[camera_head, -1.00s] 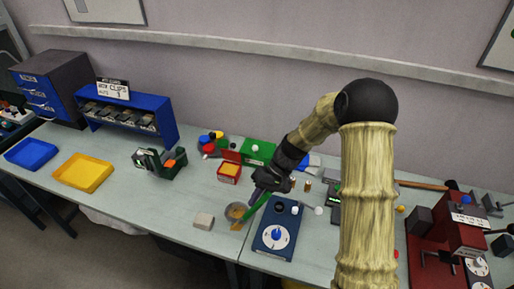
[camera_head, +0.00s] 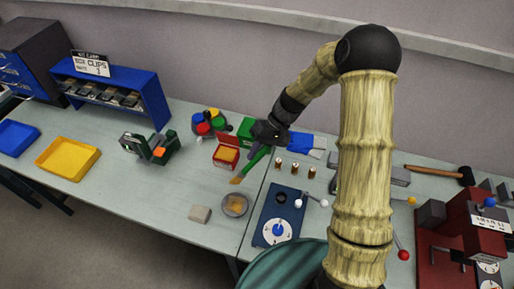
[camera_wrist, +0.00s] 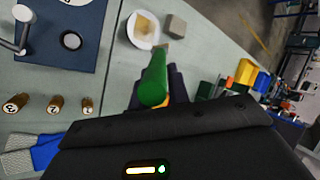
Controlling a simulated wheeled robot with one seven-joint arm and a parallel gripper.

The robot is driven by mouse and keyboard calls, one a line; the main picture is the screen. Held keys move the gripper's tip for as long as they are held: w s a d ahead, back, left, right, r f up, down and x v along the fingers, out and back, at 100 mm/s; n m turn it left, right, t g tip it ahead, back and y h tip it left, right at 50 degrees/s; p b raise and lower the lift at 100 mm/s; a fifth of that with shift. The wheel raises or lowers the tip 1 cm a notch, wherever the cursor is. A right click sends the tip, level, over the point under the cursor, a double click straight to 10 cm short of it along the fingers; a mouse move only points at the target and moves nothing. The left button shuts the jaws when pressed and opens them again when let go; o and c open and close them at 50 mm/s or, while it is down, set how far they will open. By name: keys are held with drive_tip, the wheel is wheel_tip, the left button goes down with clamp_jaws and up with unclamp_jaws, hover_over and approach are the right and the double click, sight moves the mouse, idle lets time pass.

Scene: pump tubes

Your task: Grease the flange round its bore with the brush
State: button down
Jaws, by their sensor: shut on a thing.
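The brush (camera_head: 256,160) has a green handle and tan bristles. My gripper (camera_head: 266,145) is shut on its handle, with the bristles slanting down to the left. In the wrist view the handle (camera_wrist: 154,82) points away between my fingers. A round dish (camera_head: 236,204) with yellowish-brown contents stands below and right of the bristles, apart from them in the picture. A blue plate-like fixture (camera_head: 268,227) with a white dial stands right of the dish. A dark ringed round feature (camera_wrist: 71,40) shows on it in the wrist view. I cannot tell for certain which part is the flange.
A grey-beige block (camera_head: 200,214) lies left of the dish. A red box (camera_head: 226,153) with yellow contents stands behind the brush. Several small brass cylinders (camera_head: 295,168) stand right of my gripper.

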wheel_tip(320, 180, down, 6)
drive_tip(key=b, duration=0.4)
idle(0.5)
drive_tip(key=shift+f+b, duration=0.45)
drive_tip(key=shift+f, duration=0.1)
idle(0.6)
drive_tip(key=shift+s, duration=0.1)
drive_tip(key=shift+s+a+r+b, duration=0.15)
drive_tip(key=shift+s+a, duration=0.15)
drive_tip(key=shift+s, duration=0.5)
drive_tip(key=shift+s+a+b, duration=0.15)
drive_tip(key=shift+s+a, duration=0.15)
drive_tip(key=shift+s, duration=0.5)
drive_tip(key=shift+s, duration=0.1)
drive_tip(key=s, duration=0.1)
drive_tip(key=s+a+b, duration=0.1)
drive_tip(key=s, duration=0.1)
drive_tip(key=shift+a, duration=0.1)
